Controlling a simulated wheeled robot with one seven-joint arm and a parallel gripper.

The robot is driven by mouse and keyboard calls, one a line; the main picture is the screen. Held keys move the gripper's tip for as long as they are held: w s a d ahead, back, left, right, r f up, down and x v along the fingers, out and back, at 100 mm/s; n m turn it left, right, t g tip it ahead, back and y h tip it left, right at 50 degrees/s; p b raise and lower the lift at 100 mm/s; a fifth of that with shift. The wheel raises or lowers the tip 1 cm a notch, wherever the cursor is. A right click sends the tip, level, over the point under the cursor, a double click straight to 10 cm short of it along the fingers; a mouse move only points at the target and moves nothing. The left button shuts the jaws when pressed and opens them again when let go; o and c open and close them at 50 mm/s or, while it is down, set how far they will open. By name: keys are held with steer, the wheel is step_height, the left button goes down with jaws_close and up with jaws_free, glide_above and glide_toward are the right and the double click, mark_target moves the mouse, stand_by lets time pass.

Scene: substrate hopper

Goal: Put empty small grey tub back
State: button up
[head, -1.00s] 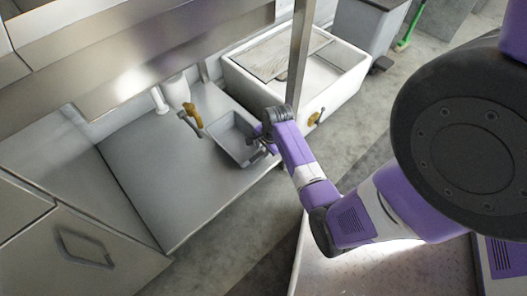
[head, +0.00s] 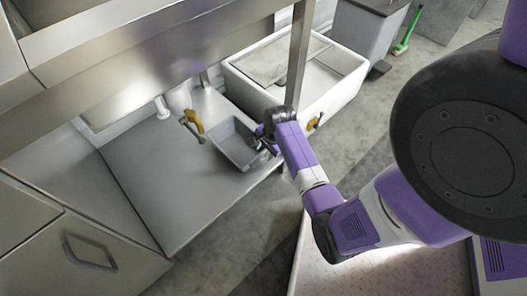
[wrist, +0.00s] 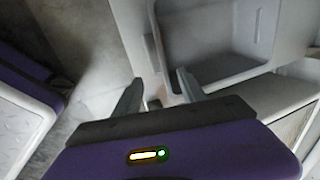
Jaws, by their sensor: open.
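The small grey tub (head: 236,150) is a rectangular open container standing upright on the steel worktop, and its inside looks empty. My gripper (head: 263,139) is at the tub's right side in the head view, close to its rim. In the wrist view the tub (wrist: 215,45) fills the upper right. My gripper (wrist: 159,77) is open there, with the right finger overlapping the tub's near corner and the left finger outside it, over the grey surface. I cannot tell whether either finger touches the tub. My gripper hides part of the tub's right edge in the head view.
A yellow-handled valve (head: 195,121) is just left of the tub, below a steel overhang (head: 150,55). A steel post (head: 298,55) rises behind my gripper. A white basin (head: 345,88) stands beyond. The steel worktop (head: 165,190) is clear to the left and front.

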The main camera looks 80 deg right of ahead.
steer(key=p+v, duration=0.3)
steer(key=v, duration=0.5)
steer(key=s+a+r+n+t+h, duration=0.1)
steer(key=a+r+n+t, duration=0.15)
steer(key=a+n, duration=0.55)
steer(key=s+a+r+n+t+h, duration=0.1)
steer(key=a+r+n+t+h, duration=0.3)
steer(key=a, duration=0.6)
steer(key=s+a+r+n+t+y, duration=0.3)
steer(key=a+r+n, duration=0.3)
steer(key=r, duration=0.4)
steer(key=s+a+r+n+t+y, duration=0.3)
steer(key=a+r+n, duration=0.3)
steer(key=a+r, duration=0.2)
step_height(320, 180, up, 2)
steer(key=shift+a+r, duration=0.2)
steer(key=shift+a, duration=0.1)
step_height(320, 180, up, 29)
steer(key=p, duration=2.9)
steer(key=shift+f, duration=0.2)
